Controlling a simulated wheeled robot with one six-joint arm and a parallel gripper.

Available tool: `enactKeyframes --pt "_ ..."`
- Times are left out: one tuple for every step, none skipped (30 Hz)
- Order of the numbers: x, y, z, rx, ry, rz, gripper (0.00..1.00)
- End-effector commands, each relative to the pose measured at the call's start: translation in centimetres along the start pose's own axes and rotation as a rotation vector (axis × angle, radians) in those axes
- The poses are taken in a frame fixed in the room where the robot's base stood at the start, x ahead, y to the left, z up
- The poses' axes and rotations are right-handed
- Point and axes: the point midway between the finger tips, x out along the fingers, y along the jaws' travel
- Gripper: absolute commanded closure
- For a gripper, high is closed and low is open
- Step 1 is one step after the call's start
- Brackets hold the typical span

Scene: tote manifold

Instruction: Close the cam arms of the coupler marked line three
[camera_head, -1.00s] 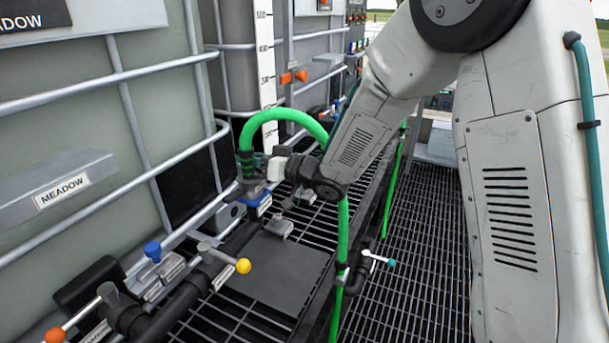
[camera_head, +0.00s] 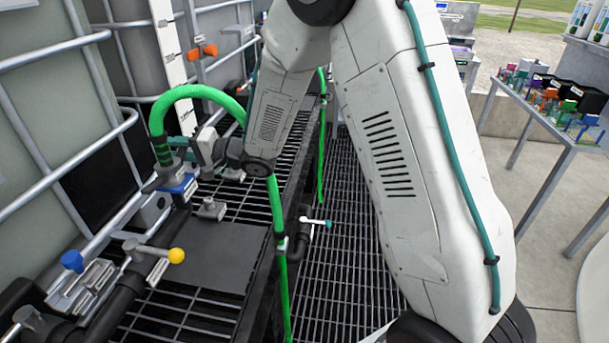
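A green hose (camera_head: 190,92) arches over and ends in a dark coupler (camera_head: 170,178) beside the tote at left. A blue part (camera_head: 178,187) sits at the coupler's base. My gripper (camera_head: 187,148) is at the hose end, just right of the coupler. It is small and partly hidden by my own wrist, so its fingers and any contact with a cam arm cannot be made out. The cam arms are too small to tell apart, and no line-three marking is readable.
A yellow-knobbed valve handle (camera_head: 176,256) and a blue knob (camera_head: 72,261) are on the pipework at lower left. A teal-tipped valve lever (camera_head: 316,222) stands right of the hose. A table (camera_head: 552,120) with several coloured couplings is at right. Grating floor (camera_head: 345,270) is open between.

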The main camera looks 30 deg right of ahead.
Motion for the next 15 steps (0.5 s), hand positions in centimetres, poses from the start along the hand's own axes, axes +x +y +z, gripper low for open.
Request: enactKeyframes --pt "-0.7 0.1 -0.1 0.028 0.003 0.001 0.68" --pt "-1.4 0.1 -0.1 0.022 0.003 0.000 0.68" --pt "-2.3 0.1 -0.1 0.021 0.003 0.001 0.68" --pt "-2.9 0.1 -0.1 0.021 0.004 0.001 0.68" --pt "-3.5 0.1 -0.1 0.021 0.003 0.001 0.68" --pt "-4.3 0.0 -0.1 0.020 0.002 0.000 0.68" --pt "-4.9 0.1 -0.1 0.020 0.003 0.001 0.68" --pt "-5.5 0.1 -0.1 0.020 0.003 0.001 0.68" --pt "-6.3 0.1 -0.1 0.020 0.002 0.001 0.68" --pt "-6.9 0.1 -0.1 0.020 0.003 0.001 0.68" --pt "-7.5 0.1 -0.1 0.019 0.003 0.001 0.68" --pt "-8.2 0.1 -0.1 0.015 0.004 0.004 0.68" --pt "-8.0 0.8 -0.2 -0.032 0.009 0.039 0.68" --pt "-7.9 1.5 -0.3 -0.073 0.015 0.070 0.68" --pt "-8.0 2.3 -0.6 -0.120 0.023 0.110 0.68"
